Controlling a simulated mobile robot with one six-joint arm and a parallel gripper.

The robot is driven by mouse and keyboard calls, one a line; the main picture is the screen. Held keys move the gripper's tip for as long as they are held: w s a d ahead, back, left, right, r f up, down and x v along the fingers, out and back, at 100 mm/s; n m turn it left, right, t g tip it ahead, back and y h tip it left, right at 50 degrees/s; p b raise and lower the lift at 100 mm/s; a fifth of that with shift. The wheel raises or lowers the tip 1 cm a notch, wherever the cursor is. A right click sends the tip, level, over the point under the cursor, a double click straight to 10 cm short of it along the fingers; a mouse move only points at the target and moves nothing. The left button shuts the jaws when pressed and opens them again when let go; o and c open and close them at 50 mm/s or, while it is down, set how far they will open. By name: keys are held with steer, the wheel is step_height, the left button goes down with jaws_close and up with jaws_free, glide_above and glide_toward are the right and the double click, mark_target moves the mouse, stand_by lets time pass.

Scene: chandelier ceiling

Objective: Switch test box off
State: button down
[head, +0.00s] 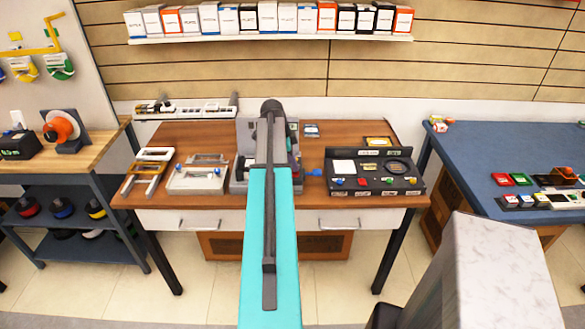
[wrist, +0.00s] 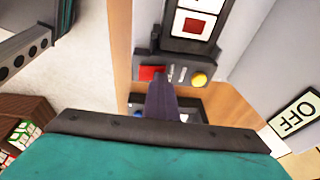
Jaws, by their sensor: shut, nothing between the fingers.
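A grey upright box (head: 243,160), which I take to be the test box, stands on the wooden table mostly hidden behind my arm. In the wrist view, a dark panel with a red rectangular switch (wrist: 152,73) and a yellow round knob (wrist: 200,79) lies ahead. A white OFF label (wrist: 297,117) is on the right. My gripper (wrist: 160,86) is shut and empty, its dark fingers pointing at the panel just below the red switch. I cannot tell whether they touch it. The gripper's tip is not clear in the head view.
A black control panel (head: 350,183) sits right of my arm on the table (head: 215,135), and a light tray (head: 185,181) sits left. A blue table (head: 465,165) stands at right, a shelf cart (head: 90,172) at left.

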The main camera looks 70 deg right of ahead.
steer(key=shift+s+a+f, duration=0.15)
steer(key=shift+a+f, duration=0.25)
steer(key=shift+a, duration=0.1)
steer(key=shift+r, duration=0.1)
steer(key=r, duration=0.1)
steer(key=d+r+p, duration=0.1)
steer(key=r, duration=0.1)
steer(key=r+p, duration=0.1)
steer(key=shift+w+d+r, duration=0.25)
steer(key=shift+r, duration=0.15)
steer(key=shift+w+d+r+b, duration=0.15)
steer(key=shift+b, duration=0.25)
steer(key=w+d+r+b, duration=0.1)
steer(key=w+r+b, duration=0.1)
steer(key=r, duration=0.6)
steer(key=shift+w+d+r, duration=0.15)
steer(key=shift+w+r, duration=0.15)
steer(key=shift+w, duration=0.35)
steer(key=shift+b, duration=0.3)
